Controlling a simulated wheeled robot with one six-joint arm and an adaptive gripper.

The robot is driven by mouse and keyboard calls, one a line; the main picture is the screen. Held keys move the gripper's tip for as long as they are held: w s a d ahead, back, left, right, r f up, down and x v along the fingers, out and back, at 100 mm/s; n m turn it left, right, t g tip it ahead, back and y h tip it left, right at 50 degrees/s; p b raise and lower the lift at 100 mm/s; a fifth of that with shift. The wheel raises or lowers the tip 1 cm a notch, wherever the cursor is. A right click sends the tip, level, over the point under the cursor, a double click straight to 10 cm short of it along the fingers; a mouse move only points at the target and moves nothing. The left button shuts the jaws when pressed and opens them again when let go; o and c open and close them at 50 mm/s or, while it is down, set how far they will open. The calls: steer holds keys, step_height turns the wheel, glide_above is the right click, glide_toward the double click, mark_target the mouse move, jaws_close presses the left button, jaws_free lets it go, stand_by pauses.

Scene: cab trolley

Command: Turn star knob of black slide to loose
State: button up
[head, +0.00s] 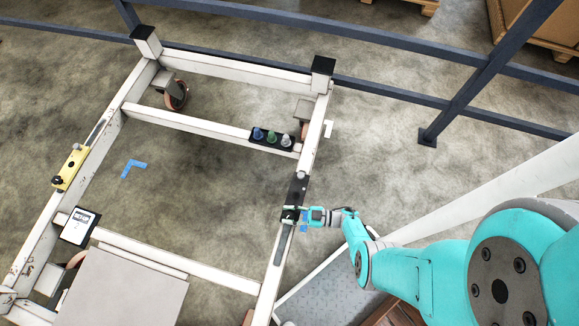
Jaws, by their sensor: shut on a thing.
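The black slide (298,187) sits on the right-hand rail of the white trolley frame (314,155). My gripper (291,215) is at the near end of this slide, reaching in from the right. It is shut on the star knob, which is mostly hidden between the fingers. The knob's angle cannot be made out at this size.
A yellow slide (70,167) with a black knob sits on the left rail. A black holder (272,138) with blue, green and grey knobs is on the crossbar. A label plate (79,227) and grey panel (124,288) are at lower left. Blue railings (400,98) run behind.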

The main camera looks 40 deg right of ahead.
steer(key=shift+w+r+n+g+y, duration=0.1)
steer(key=shift+n+g+y, duration=1.15)
steer(key=shift+g, duration=0.45)
steer(key=o, duration=1.2)
steer(key=shift+c, duration=0.2)
steer(key=shift+a+m+t+h, duration=0.1)
steer(key=shift+m+t+h, duration=0.15)
steer(key=shift+t, duration=0.15)
steer(key=m+t+h, duration=0.3)
steer(key=t+h, duration=0.1)
steer(key=shift+m, duration=0.3)
steer(key=shift+m+t+h, duration=1.6)
steer(key=shift+m+h, duration=0.4)
steer(key=shift+h, duration=0.7)
steer(key=shift+m+h, duration=0.4)
steer(key=shift+h, duration=0.2)
steer(key=shift+m+h, duration=1.5)
steer(key=shift+h, duration=0.85)
steer(key=shift+m+h, duration=1.5)
steer(key=shift+h, duration=0.85)
